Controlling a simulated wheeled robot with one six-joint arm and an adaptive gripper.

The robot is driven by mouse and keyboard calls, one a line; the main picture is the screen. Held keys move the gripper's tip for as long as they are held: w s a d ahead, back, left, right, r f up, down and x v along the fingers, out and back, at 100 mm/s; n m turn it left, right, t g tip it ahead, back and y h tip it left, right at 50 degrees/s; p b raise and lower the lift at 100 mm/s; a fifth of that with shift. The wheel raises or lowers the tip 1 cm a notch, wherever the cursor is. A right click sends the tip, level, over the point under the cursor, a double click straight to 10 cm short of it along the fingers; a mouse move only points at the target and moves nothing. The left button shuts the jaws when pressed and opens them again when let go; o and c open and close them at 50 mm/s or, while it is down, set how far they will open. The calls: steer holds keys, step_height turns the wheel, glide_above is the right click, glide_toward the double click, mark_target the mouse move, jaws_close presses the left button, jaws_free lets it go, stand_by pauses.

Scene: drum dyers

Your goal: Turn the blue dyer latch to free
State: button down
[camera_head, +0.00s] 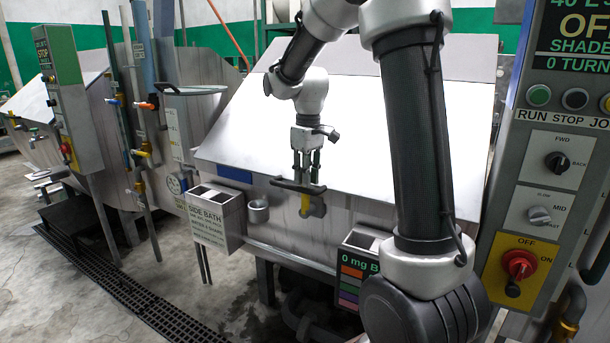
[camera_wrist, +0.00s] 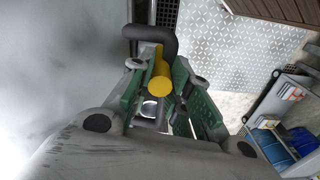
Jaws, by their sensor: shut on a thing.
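My gripper (camera_head: 306,178) reaches down to the lower front edge of the drum dyer's large pale lid (camera_head: 270,135). The latch (camera_head: 305,203) shows as a small yellow piece just below a dark bar handle (camera_head: 285,184), against a grey bracket. In the wrist view, the yellow latch (camera_wrist: 161,82) lies between the green-padded fingers of my gripper (camera_wrist: 158,97), which is shut on it. The dark bar (camera_wrist: 152,35) bends around beyond the latch. The fingers hide part of the latch, and its exact angle is hard to tell.
A side bath box (camera_head: 212,215) stands left of the latch, with a small cup (camera_head: 258,211) beside it. A box with a coloured label (camera_head: 352,270) is at lower right. A control panel (camera_head: 535,200) stands far right. Pipes and valves (camera_head: 140,150) rise at left.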

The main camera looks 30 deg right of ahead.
steer(key=shift+s+d+t+y, duration=0.3)
steer(key=shift+s+d+t, duration=0.1)
steer(key=shift+s, duration=0.1)
steer(key=c, duration=1.4)
jaws_free()
steer(key=shift+o, duration=0.2)
steer(key=shift+w+r, duration=0.1)
steer(key=shift+r, duration=0.25)
steer(key=shift+o, duration=0.3)
step_height(320, 180, up, 11)
steer(key=s, duration=0.1)
steer(key=shift+s+d, duration=0.25)
steer(key=shift+d, duration=0.15)
